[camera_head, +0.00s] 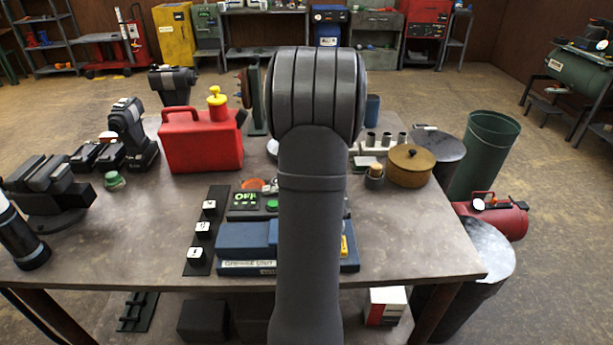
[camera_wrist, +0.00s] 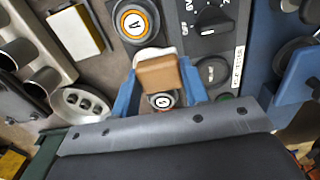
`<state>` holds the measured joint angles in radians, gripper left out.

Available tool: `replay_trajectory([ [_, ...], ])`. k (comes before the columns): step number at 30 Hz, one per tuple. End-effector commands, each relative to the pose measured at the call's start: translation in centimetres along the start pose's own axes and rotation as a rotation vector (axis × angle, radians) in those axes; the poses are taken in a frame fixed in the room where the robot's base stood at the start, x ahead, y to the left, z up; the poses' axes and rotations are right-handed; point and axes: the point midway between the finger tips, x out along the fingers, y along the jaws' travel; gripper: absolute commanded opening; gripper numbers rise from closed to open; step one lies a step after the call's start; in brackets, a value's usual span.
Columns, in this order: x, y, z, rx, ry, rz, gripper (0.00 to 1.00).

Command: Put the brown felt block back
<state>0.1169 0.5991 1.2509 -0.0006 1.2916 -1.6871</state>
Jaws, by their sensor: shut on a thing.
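The brown felt block (camera_wrist: 158,74) is in the middle of the wrist view. My gripper (camera_wrist: 159,68) has its two blue fingers on either side of the block and is shut on it. A whitish rounded piece shows just behind the block's upper edge. A round dark button with a pale centre (camera_wrist: 162,100) shows just below the block. I cannot tell whether the block touches anything beneath it. In the head view my own arm hides the gripper and the block.
An orange-ringed button (camera_wrist: 135,22) and a dark knob panel (camera_wrist: 210,22) lie close by. A grey tube rack (camera_wrist: 38,42) is at left. On the table (camera_head: 430,235) stand a red can (camera_head: 200,145), a blue unit (camera_head: 243,240) and a lidded brown pot (camera_head: 410,168). The front right tabletop is bare.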

Motion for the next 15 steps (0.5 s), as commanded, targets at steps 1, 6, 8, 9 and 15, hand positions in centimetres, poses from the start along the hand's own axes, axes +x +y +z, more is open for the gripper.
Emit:
replay_trajectory([
  [1, 0.8, 0.7, -1.1, -0.005, 0.000, -0.002, 0.16],
  [6, 2.4, 2.1, -3.3, -0.003, 0.000, -0.001, 0.16],
  [8, 2.6, 2.4, -3.7, -0.002, 0.000, -0.001, 0.16],
  [9, 2.7, 2.5, -3.8, -0.002, 0.000, 0.000, 0.16],
  [15, 4.5, 2.5, -3.9, -0.001, 0.001, -0.003, 0.16],
])
